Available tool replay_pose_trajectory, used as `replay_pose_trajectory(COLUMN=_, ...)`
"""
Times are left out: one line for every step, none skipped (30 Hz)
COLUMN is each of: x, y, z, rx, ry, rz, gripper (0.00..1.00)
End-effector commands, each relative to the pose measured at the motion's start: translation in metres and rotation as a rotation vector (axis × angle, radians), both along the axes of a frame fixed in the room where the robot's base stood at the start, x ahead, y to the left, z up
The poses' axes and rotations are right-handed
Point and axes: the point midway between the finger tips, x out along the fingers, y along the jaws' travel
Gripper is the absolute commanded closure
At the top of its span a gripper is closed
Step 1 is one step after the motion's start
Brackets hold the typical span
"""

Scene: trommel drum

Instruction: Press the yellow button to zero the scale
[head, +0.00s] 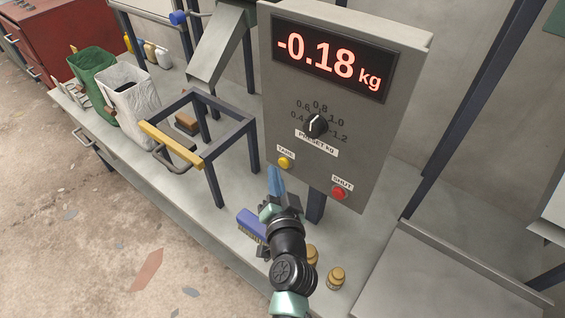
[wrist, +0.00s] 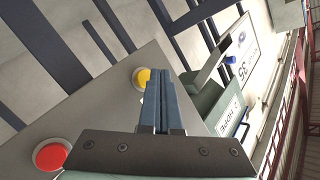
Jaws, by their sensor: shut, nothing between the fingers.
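The scale's grey control box (head: 350,100) stands over the bench, and its red display (head: 332,57) reads -0.18 kg. The yellow button (head: 285,162) is at the box's lower left, under a label reading TARE. It also shows in the wrist view (wrist: 141,78), just left of my fingertips. My gripper (head: 274,180) is shut and empty, its blue fingers just below the yellow button in the head view. I cannot tell whether the fingertips touch the box.
A dark frame (head: 213,150) with a yellow bar stands left. A blue brush (head: 252,224) and brass weights (head: 336,277) lie near my arm.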

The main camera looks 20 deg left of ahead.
Motion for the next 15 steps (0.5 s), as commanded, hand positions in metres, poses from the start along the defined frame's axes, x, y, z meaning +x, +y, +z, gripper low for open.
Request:
replay_pose_trajectory(x=0.0000, y=0.0000, z=0.0000, rx=0.000, ry=0.000, rz=0.000, gripper=1.00)
replay_pose_trajectory(x=0.0000, y=0.0000, z=0.0000, rx=0.000, ry=0.000, rz=0.000, gripper=1.00)
replay_pose_trajectory(x=0.0000, y=0.0000, z=0.0000, rx=0.000, ry=0.000, rz=0.000, gripper=1.00)
replay_pose_trajectory(x=0.0000, y=0.0000, z=0.0001, rx=0.000, ry=0.000, rz=0.000, gripper=1.00)
replay_pose_trajectory(x=0.0003, y=-0.0001, z=-0.0001, rx=0.000, ry=0.000, rz=0.000, gripper=1.00)
replay_pose_trajectory(x=0.0007, y=-0.0002, z=-0.0002, rx=0.000, ry=0.000, rz=0.000, gripper=1.00)
replay_pose_trajectory(x=0.0014, y=-0.0005, z=-0.0003, rx=0.000, ry=-0.001, rz=-0.001, gripper=1.00)
replay_pose_trajectory(x=0.0022, y=-0.0008, z=-0.0005, rx=0.000, ry=-0.001, rz=-0.001, gripper=1.00)
replay_pose_trajectory(x=0.0034, y=-0.0013, z=-0.0007, rx=0.000, ry=-0.001, rz=-0.001, gripper=1.00)
replay_pose_trajectory(x=0.0045, y=-0.0017, z=-0.0008, rx=0.000, ry=-0.001, rz=-0.001, gripper=1.00)
replay_pose_trajectory(x=0.0055, y=-0.0021, z=-0.0011, rx=0.000, ry=-0.001, rz=-0.001, gripper=1.00)
replay_pose_trajectory(x=0.0067, y=-0.0026, z=-0.0011, rx=0.000, ry=-0.001, rz=-0.001, gripper=1.00)
replay_pose_trajectory(x=0.0075, y=-0.0029, z=-0.0010, rx=0.000, ry=0.000, rz=-0.001, gripper=1.00)
replay_pose_trajectory(x=0.0079, y=-0.0031, z=-0.0008, rx=0.000, ry=-0.001, rz=-0.001, gripper=1.00)
replay_pose_trajectory(x=0.0082, y=-0.0032, z=-0.0005, rx=0.000, ry=0.000, rz=0.000, gripper=1.00)
